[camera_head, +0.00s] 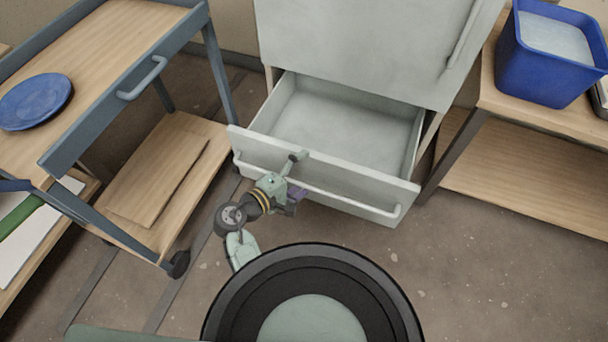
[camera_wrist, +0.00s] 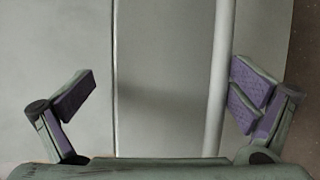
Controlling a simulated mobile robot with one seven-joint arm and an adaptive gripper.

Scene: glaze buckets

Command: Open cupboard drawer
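The pale grey-green cupboard (camera_head: 360,45) stands at the top middle in the head view. Its bottom drawer (camera_head: 335,172) is pulled well out, and its empty inside shows. A long bar handle (camera_head: 365,206) runs across the drawer front. My gripper (camera_head: 296,177) is at the left half of that front, by the handle. In the wrist view my gripper (camera_wrist: 165,88) has its purple-padded fingers wide apart. The handle (camera_wrist: 219,80) passes between them, close to the right finger and far from the left one. Whether the right finger touches it, I cannot tell.
A blue-grey trolley (camera_head: 145,80) with a blue plate (camera_head: 36,101) stands at the left. A wooden-topped table (camera_head: 500,90) with a blue bucket (camera_head: 548,60) is at the right. The floor (camera_head: 480,265) in front of the drawer at the right is clear.

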